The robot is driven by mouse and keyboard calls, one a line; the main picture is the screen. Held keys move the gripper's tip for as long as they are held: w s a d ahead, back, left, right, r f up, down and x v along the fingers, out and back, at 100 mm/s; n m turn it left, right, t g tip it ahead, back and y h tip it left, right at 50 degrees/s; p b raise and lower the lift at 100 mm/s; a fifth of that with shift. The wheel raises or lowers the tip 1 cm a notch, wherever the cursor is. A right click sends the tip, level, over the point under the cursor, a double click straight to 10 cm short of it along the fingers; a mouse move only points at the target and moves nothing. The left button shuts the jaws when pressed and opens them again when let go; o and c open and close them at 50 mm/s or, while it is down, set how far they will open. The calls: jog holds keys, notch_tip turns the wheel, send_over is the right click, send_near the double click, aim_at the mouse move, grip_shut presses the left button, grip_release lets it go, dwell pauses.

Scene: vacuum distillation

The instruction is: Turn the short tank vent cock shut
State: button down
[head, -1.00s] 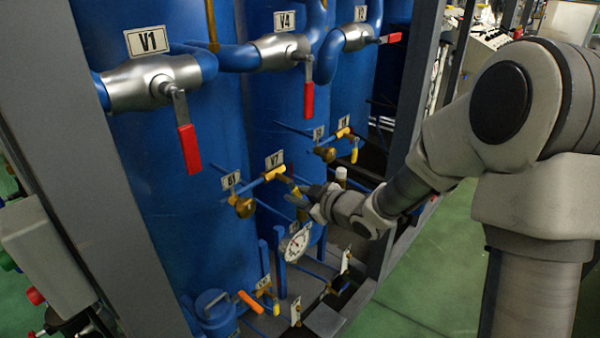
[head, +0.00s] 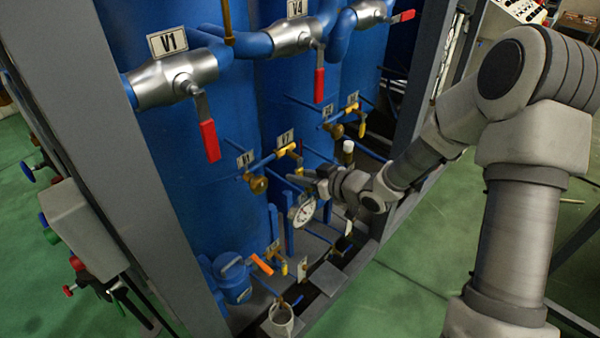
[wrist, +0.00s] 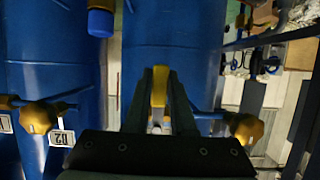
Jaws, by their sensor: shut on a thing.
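A small yellow lever handle (wrist: 159,86) stands between my gripper's two fingers in the wrist view, pinched near their tips. My gripper (wrist: 160,92) is shut on it. In the head view my gripper (head: 312,179) is in front of the blue tanks, just below the yellow cock (head: 287,150) by the V7 label (head: 285,139). The fingers hide most of the held handle there, and its exact angle is hard to tell.
A brass-yellow knob (head: 258,184) is left of my gripper, and a round gauge (head: 302,210) is close below. Red-handled valves (head: 209,141) hang above. A grey frame post (head: 110,150) stands at left. Green floor (head: 410,290) is open at lower right.

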jog(key=c, duration=0.8)
grip_release()
jog(key=shift+o, duration=0.2)
jog(key=p+v, duration=0.1)
jog(key=v, duration=1.6)
jog(key=shift+r, duration=0.15)
jog(key=shift+d, duration=0.15)
